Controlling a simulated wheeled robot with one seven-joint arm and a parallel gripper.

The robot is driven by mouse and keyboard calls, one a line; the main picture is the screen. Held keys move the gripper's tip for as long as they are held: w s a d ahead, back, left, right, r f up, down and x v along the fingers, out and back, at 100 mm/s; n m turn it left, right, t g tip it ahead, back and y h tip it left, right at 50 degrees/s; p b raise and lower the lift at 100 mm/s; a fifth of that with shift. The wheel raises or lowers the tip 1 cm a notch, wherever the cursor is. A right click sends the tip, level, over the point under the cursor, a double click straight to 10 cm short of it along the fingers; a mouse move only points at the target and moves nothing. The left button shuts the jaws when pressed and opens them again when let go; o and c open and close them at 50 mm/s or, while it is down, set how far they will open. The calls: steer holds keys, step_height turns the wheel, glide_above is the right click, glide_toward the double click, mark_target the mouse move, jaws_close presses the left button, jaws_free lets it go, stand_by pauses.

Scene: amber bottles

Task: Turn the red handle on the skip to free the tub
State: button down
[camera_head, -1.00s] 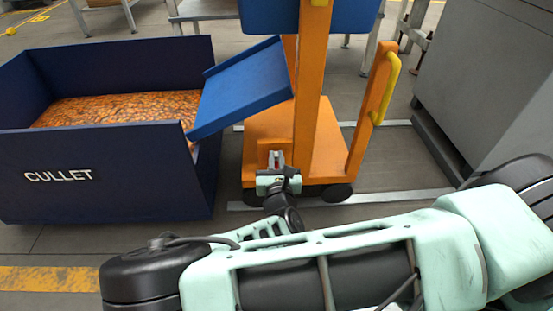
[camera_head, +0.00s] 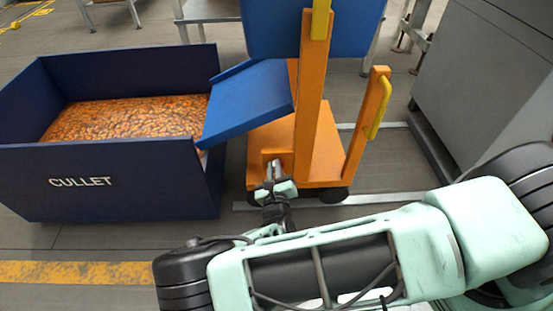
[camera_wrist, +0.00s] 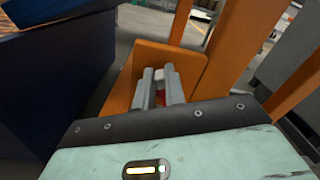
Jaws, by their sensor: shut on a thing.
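My gripper (camera_head: 273,168) is low at the front of the orange frame (camera_head: 318,150); in the wrist view its two grey fingers (camera_wrist: 158,80) reach towards an upright orange plate (camera_wrist: 190,63). The fingers are shut on a small red part (camera_wrist: 160,98), which looks like the red handle and is mostly hidden between them. A blue tub (camera_head: 270,35) sits high on the orange frame, cut off by the top edge. A blue sloping chute (camera_head: 247,103) extends left from the frame, over the edge of the bin.
A dark blue bin (camera_head: 140,185) marked CULLET, holding amber pieces (camera_head: 130,118), stands to the left. A yellow grip (camera_head: 379,108) is on the frame's right post. A grey cabinet (camera_head: 490,75) stands at the right. Bare floor (camera_head: 110,242) lies in front of the bin.

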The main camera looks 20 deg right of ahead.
steer(key=n, duration=0.2)
steer(key=n+p, duration=0.1)
steer(key=shift+w+a+f+n+p, duration=0.15)
steer(key=shift+a+n+p, duration=0.15)
steer(key=shift+a+n, duration=0.1)
steer(key=shift+w+a+f+n, duration=0.15)
steer(key=shift+f+n, duration=0.2)
steer(key=shift+n, duration=1.1)
steer(key=shift+s+a+f+n, duration=0.1)
steer(key=shift+f+n, duration=0.3)
steer(key=shift+n, duration=1.1)
steer(key=shift+w+a+f+n, duration=0.15)
steer(key=shift+f+n, duration=0.2)
steer(key=shift+n, duration=1.1)
steer(key=c, duration=1.5)
jaws_free()
steer(key=shift+o, duration=0.2)
steer(key=shift+s, duration=0.1)
